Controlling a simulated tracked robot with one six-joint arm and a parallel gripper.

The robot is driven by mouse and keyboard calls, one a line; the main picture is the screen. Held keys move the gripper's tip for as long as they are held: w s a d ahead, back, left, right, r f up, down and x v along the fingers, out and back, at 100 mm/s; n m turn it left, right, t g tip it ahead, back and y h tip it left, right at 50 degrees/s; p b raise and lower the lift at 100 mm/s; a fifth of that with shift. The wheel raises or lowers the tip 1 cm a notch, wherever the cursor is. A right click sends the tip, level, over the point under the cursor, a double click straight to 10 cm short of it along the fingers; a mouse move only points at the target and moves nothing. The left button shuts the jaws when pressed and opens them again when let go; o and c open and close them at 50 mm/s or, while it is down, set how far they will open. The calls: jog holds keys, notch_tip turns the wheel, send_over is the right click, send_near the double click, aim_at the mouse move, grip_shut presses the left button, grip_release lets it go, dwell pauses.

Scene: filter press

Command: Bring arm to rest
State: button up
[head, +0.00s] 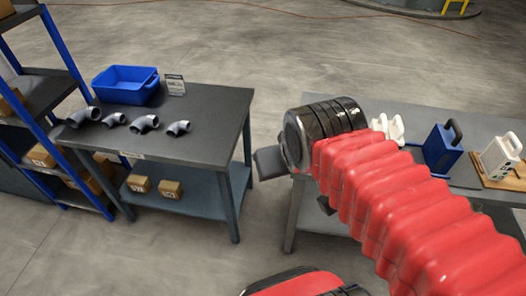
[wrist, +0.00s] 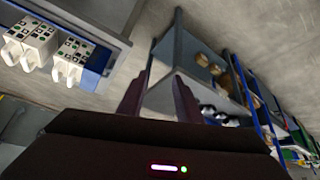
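My arm, in a ribbed red sleeve with a black wrist joint, reaches in from the lower right of the head view. It is raised in front of the gap between two tables. In the wrist view my gripper (wrist: 158,97) has its two dark fingers apart, with nothing held between them. In the head view the gripper is mostly hidden behind the wrist and sleeve.
The left table (head: 215,105) holds a blue bin (head: 125,86) and several grey pipe elbows (head: 145,124). The right table (head: 480,122), partly behind my arm, holds a blue jug (head: 441,150) and a white jug (head: 499,157). Blue-framed shelving (head: 62,50) stands far left.

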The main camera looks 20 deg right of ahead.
jog(key=shift+s+a+n+y, duration=0.3)
jog(key=shift+s+a, duration=0.65)
jog(key=shift+a, duration=0.15)
